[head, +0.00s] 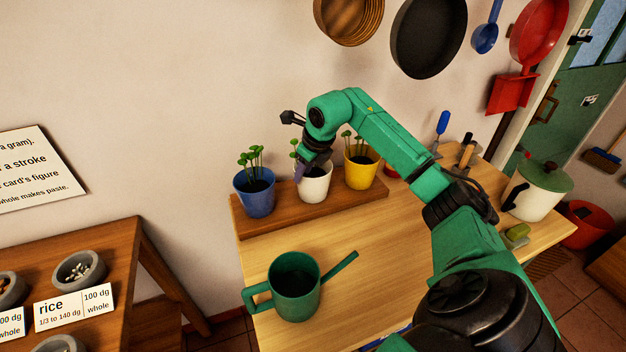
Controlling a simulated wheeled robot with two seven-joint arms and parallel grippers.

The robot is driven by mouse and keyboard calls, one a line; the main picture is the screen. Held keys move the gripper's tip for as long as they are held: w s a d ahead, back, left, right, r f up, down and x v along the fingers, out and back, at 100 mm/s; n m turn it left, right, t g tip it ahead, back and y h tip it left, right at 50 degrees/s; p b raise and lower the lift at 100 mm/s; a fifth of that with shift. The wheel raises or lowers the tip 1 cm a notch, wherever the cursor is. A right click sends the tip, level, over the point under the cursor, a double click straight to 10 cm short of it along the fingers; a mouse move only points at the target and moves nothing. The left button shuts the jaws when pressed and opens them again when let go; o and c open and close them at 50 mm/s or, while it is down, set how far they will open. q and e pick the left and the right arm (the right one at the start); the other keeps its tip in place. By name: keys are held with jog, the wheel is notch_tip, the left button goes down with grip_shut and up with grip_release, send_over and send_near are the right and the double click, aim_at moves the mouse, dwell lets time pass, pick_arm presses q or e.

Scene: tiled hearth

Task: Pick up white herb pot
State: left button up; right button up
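The white herb pot (314,187) stands upright on a raised wooden board (290,215) at the back of the table, between a blue pot (255,197) and a yellow pot (361,171). Green sprouts show at its left side; the rest of its plant is hidden behind my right wrist. My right gripper (301,172) points down at the white pot's upper left rim. Only a purplish finger part shows there, so I cannot tell whether it is open, shut or touching the pot. My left gripper is not in view.
A green watering can (294,287) stands on the table's front left. A white pot with a green lid (536,191) and hand tools (467,153) are at the right. Pans (428,37) hang above. Bare tabletop (385,225) lies before the board.

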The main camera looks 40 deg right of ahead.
jog(key=shift+x, duration=1.2)
grip_shut()
jog(key=shift+w+r, duration=0.1)
jog(key=shift+r, duration=0.1)
